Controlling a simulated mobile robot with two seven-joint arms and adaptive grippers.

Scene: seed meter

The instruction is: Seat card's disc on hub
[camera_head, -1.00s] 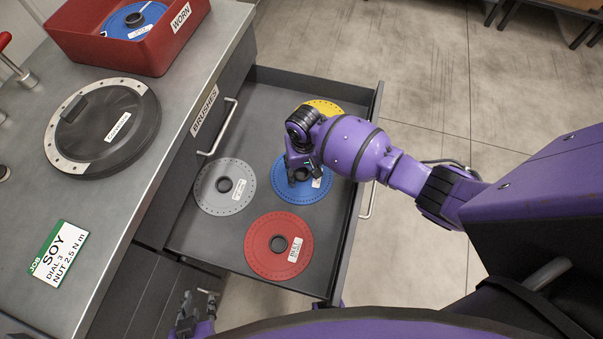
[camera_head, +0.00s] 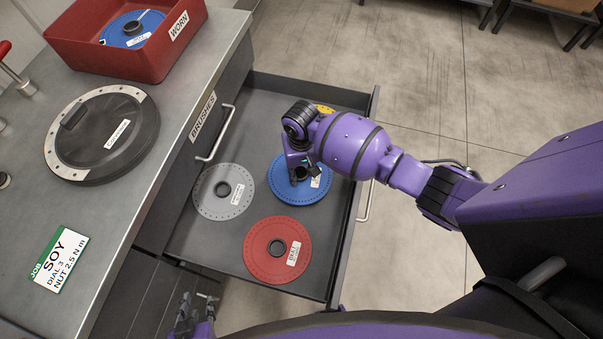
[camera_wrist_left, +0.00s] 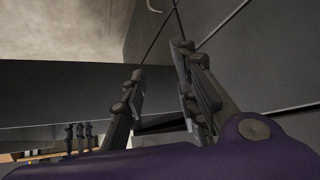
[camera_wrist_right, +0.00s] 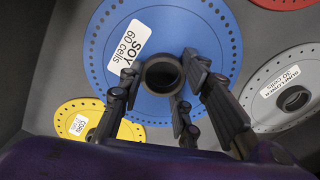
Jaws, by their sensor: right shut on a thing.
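The job card (camera_head: 61,259) on the bench reads SOY, dial 3, nut 2.5 N m. The blue disc (camera_head: 311,191) is labelled SOY 60 cells in the right wrist view (camera_wrist_right: 205,30). My right gripper (camera_head: 298,176) is shut on its raised dark centre ring (camera_wrist_right: 163,75). In the right wrist view the disc overlaps the yellow and grey discs and looks lifted above the drawer floor. My left gripper (camera_head: 198,302) is low beside the cabinet; its fingers (camera_wrist_left: 160,72) are apart and empty. I cannot make out the hub.
The open drawer (camera_head: 204,239) also holds a grey disc (camera_head: 210,205), a red disc (camera_head: 258,259) and a yellow disc (camera_wrist_right: 75,113). On the bench are a round black lidded unit (camera_head: 97,150) and a red WORN bin (camera_head: 90,45) holding another blue disc (camera_head: 118,38).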

